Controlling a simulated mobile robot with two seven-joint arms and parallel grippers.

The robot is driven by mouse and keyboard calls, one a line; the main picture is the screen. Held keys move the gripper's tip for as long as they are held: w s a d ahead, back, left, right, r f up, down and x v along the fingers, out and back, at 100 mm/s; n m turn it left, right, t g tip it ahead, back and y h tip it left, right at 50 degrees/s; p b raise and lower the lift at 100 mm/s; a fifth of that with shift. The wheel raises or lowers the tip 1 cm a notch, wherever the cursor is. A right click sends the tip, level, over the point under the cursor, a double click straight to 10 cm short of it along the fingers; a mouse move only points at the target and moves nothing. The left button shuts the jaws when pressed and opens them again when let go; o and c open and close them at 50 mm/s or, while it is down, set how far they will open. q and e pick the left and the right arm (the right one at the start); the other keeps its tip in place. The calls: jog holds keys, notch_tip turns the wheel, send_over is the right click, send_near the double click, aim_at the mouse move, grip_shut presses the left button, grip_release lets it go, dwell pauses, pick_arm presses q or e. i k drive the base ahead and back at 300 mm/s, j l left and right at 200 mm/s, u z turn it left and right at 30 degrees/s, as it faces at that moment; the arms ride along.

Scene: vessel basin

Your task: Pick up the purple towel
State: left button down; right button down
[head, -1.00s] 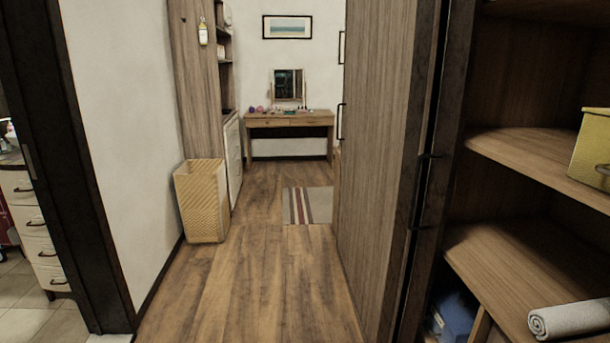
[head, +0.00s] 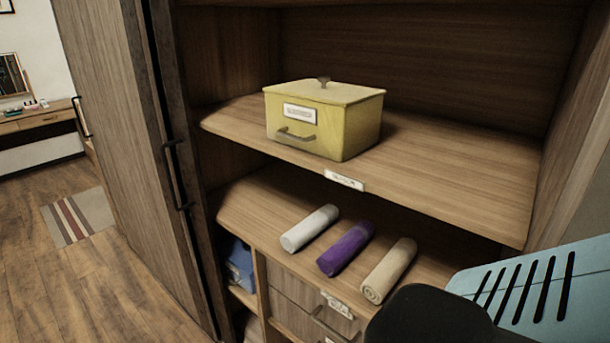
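The purple towel (head: 345,249) is rolled up and lies on the lower shelf of the open wooden cabinet. It lies between a white rolled towel (head: 310,229) on its left and a beige rolled towel (head: 388,271) on its right, with small gaps between them. Neither gripper's fingers show in the head view. A light blue and black part of my own arm shows at the bottom right and covers part of the cabinet's lower right.
A yellow lidded box (head: 322,122) stands on the shelf above the towels. Drawers (head: 300,303) lie below the towel shelf. A blue item (head: 239,266) sits in a lower left compartment. A tall door (head: 110,130) stands left of the cabinet.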

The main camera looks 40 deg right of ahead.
aim_at(330, 261)
jog(key=z, duration=1.75)
